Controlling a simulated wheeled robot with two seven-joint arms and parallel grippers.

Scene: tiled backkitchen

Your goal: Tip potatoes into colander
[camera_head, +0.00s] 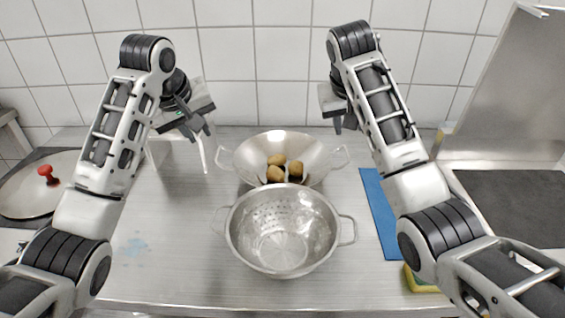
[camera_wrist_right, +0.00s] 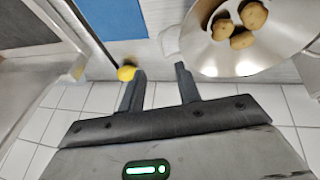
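The perforated metal colander (camera_head: 283,258) stands empty on the steel counter, with a handle on each side. Behind it stands a wide metal bowl (camera_head: 320,158) with two handles, holding three brown potatoes (camera_head: 277,173). The bowl (camera_wrist_right: 215,55) and potatoes (camera_wrist_right: 241,39) also show at the upper right of the right wrist view. My left gripper (camera_head: 197,130) is above the counter, left of the bowl, apart from it and apparently open. My right gripper (camera_head: 341,122) is beyond the bowl's right handle; in the right wrist view (camera_wrist_right: 160,88) its fingers are apart and empty.
A blue mat (camera_head: 374,205) and a yellow sponge (camera_head: 418,284) lie at the right. A lid with a red knob (camera_head: 47,172) is at the left. A tiled wall (camera_head: 255,70) closes the back. The counter left of the colander is clear.

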